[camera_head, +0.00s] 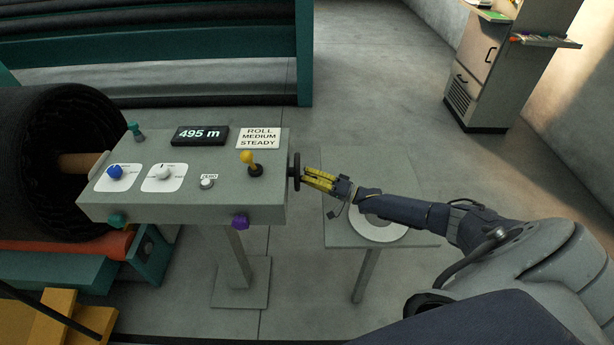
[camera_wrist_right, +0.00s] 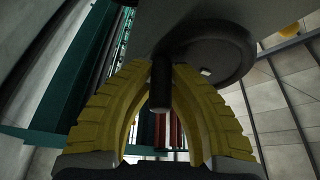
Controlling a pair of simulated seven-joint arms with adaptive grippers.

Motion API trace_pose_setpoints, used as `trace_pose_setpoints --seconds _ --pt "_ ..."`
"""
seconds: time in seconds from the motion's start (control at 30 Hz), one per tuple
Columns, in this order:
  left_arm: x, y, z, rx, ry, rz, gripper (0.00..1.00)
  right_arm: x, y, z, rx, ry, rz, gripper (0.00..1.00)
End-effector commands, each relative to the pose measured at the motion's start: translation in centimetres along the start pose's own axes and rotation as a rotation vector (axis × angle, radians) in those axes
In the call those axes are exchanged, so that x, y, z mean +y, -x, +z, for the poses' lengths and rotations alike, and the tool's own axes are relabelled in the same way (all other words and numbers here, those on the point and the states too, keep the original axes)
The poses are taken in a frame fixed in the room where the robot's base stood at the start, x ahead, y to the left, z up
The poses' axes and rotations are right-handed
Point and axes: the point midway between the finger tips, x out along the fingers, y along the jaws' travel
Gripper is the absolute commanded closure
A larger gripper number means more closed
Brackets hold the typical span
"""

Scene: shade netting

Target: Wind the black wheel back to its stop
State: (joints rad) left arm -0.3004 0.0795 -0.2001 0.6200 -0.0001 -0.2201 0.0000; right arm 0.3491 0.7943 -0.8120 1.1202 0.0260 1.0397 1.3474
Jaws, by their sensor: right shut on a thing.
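The black wheel (camera_head: 294,170) stands upright on the right side of the grey control box (camera_head: 215,180). In the right wrist view the wheel (camera_wrist_right: 225,62) shows as a dark disc with a black peg handle (camera_wrist_right: 160,88) sticking out toward me. My right gripper (camera_head: 308,178) has its yellow fingers shut on this handle, one on each side, as the right wrist view (camera_wrist_right: 160,95) shows. The fingers hide part of the wheel in the head view. The display (camera_head: 199,135) on the box reads 495 m. I do not see my left gripper.
A dark netting roll (camera_head: 50,160) is at the left. A grey stand (camera_head: 415,232) with a pale disc lies under my right arm.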

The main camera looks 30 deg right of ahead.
Motion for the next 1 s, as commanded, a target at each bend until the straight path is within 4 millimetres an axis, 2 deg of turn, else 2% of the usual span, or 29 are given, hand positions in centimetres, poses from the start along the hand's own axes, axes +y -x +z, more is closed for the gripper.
trace_pose_setpoints --seconds 0.47,1.0 --pt "0.0 0.0 -0.1 0.001 0.0 0.0 0.41 0.0 -0.2 -0.4 0.002 0.067 -0.028 1.0" --pt "-0.1 0.0 -0.1 0.001 0.0 -0.001 0.41 -0.6 -1.2 -2.5 0.004 0.503 -0.209 1.0"
